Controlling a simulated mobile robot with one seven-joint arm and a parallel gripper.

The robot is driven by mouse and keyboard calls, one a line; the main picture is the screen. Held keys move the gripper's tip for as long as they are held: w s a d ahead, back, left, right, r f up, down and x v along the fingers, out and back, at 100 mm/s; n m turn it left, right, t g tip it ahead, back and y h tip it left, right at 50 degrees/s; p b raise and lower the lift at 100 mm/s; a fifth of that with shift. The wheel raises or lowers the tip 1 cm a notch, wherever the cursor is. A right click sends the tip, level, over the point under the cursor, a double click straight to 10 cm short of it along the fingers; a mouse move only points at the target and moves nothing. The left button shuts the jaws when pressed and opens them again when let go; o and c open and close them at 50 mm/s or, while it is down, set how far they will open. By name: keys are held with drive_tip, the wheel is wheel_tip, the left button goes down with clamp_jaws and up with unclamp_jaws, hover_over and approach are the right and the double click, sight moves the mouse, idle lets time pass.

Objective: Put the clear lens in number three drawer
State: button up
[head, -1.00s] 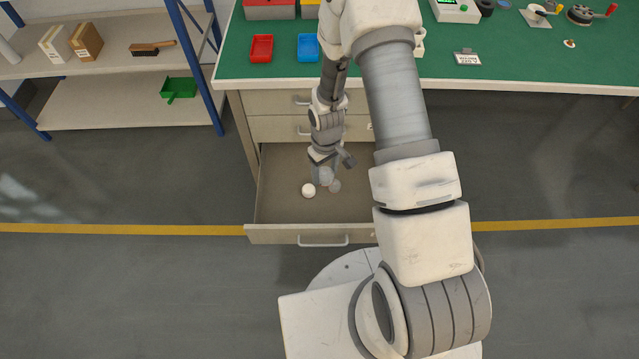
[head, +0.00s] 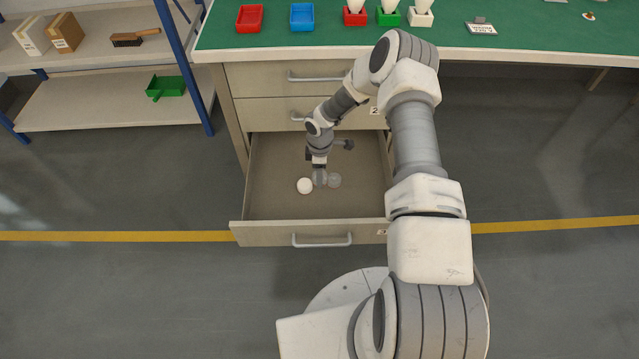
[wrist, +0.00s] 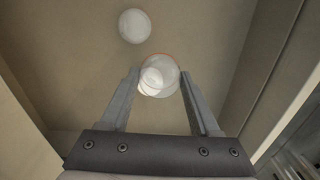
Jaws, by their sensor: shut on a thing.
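The number three drawer (head: 265,233) is the lowest one and stands pulled open below the bench. My gripper (head: 320,180) reaches down inside it. In the wrist view my gripper (wrist: 160,82) has its two fingers on either side of a clear round lens (wrist: 170,66), shut on it. The clear lens (head: 334,180) shows as a grey, see-through round beside the fingers in the head view. A paler round shape overlaps the lens in the wrist view; I cannot tell what it is. A white round piece (head: 304,186) lies on the drawer floor, also in the wrist view (wrist: 134,25).
Two shut drawers (head: 262,110) are above the open one. The green bench top (head: 450,35) carries a red tray (head: 250,18), a blue tray (head: 302,17) and bulbs in coloured holders (head: 388,14). A shelf (head: 110,115) stands at left. The drawer's left floor is bare.

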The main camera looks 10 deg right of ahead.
sight(320, 194)
wheel_tip(320, 194, down, 7)
drive_tip(key=shift+f+b, duration=0.15)
drive_tip(key=shift+b, duration=0.85)
drive_tip(key=shift+f, duration=0.2)
drive_tip(key=o, duration=1.3)
drive_tip(key=shift+r, duration=0.1)
